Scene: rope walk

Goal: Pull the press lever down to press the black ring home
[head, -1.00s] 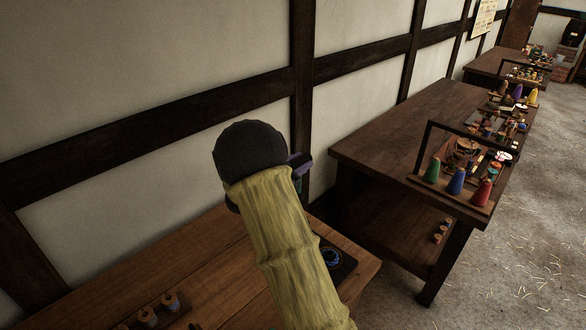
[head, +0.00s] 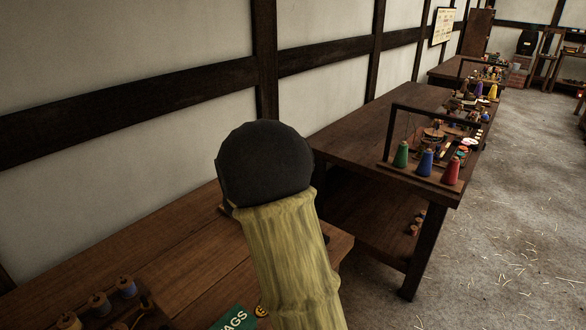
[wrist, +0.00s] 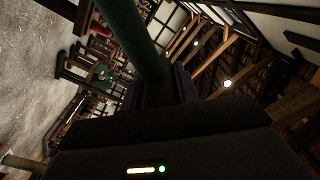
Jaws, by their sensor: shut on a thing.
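In the wrist view, my gripper (wrist: 165,95) is shut on a dark green round bar, which looks like the handle of the press lever (wrist: 132,35). The bar runs from the top edge of the view down between my dark jaws. In the head view, my own arm with its black rounded joint covers the middle of the near bench and hides my gripper. The press body and the black ring do not show in either view, so I cannot tell how the ring sits.
The near wooden bench (head: 175,255) holds several small spools (head: 98,303) and a green sign (head: 234,318) at its front. A second bench (head: 375,135) beyond carries green, blue and red cones (head: 426,163) under a dark frame. Straw-strewn floor (head: 500,230) is open at right.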

